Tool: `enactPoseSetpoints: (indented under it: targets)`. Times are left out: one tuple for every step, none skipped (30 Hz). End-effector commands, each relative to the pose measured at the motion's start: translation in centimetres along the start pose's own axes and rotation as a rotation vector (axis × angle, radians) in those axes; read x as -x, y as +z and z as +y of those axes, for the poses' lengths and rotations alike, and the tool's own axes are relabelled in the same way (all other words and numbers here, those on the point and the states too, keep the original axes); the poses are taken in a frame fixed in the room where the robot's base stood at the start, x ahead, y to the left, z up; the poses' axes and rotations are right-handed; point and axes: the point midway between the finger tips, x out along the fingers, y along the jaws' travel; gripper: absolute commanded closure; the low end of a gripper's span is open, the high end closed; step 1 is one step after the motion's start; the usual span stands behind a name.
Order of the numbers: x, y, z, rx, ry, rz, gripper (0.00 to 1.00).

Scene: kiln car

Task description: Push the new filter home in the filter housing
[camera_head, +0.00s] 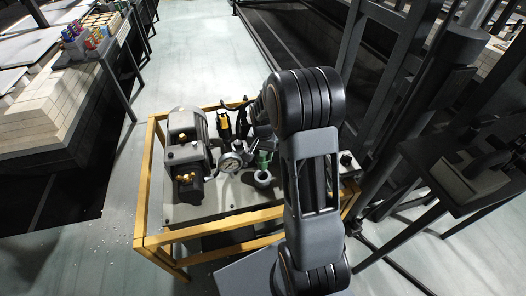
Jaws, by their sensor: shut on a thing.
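The pump unit stands on a grey plate (185,212) in a yellow frame. My arm reaches over it from the front right and hides part of it. My gripper (262,138) shows only in part, dark and small, just left of my large arm joint. It is shut on a small greenish piece (264,158) that appears to be the new filter. A round grey cup with a dark opening (262,178), which may be the filter housing, sits just below it in the picture. I cannot tell how far the filter is seated, or whether it touches the cup.
A pressure gauge (230,163), a grey motor (187,138) and a black and yellow part (225,122) crowd the left of the plate. The yellow frame (215,226) edges it. Dark steel posts (372,80) rise at right. Open floor (180,60) lies behind.

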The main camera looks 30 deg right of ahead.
Motion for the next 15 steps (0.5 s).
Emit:
enactPoseSetpoints:
  targets:
    - [-0.4, 0.0, 0.0, 0.0, 0.0, 0.0, 0.83]
    - [-0.5, 0.0, 0.0, 0.0, 0.0, 0.0, 0.83]
    - [-0.7, 0.0, 0.0, 0.001, 0.0, 0.0, 0.83]
    - [-0.9, 0.0, 0.0, 0.001, 0.0, 0.0, 0.83]
    - [-1.1, 0.0, 0.0, 0.001, 0.0, 0.0, 0.83]
    - [-1.4, 0.0, 0.0, 0.001, 0.0, -0.001, 0.83]
    - [-1.6, 0.0, 0.0, 0.001, 0.0, -0.001, 0.83]
    - [-1.8, 0.0, 0.0, 0.001, 0.0, -0.001, 0.83]
    - [-2.1, 0.0, 0.0, 0.001, 0.001, -0.001, 0.83]
    - [-2.3, 0.0, 0.0, 0.001, 0.001, -0.001, 0.83]
    - [-2.5, 0.0, 0.0, 0.001, 0.001, -0.001, 0.83]
    - [-2.8, 0.0, 0.0, 0.001, 0.0, -0.001, 0.83]
    - [-3.0, 0.0, 0.0, 0.001, 0.0, -0.001, 0.83]
    - [-3.2, 0.0, 0.0, 0.001, 0.0, 0.0, 0.83]
    - [-3.5, 0.0, 0.0, 0.001, 0.0, 0.0, 0.83]
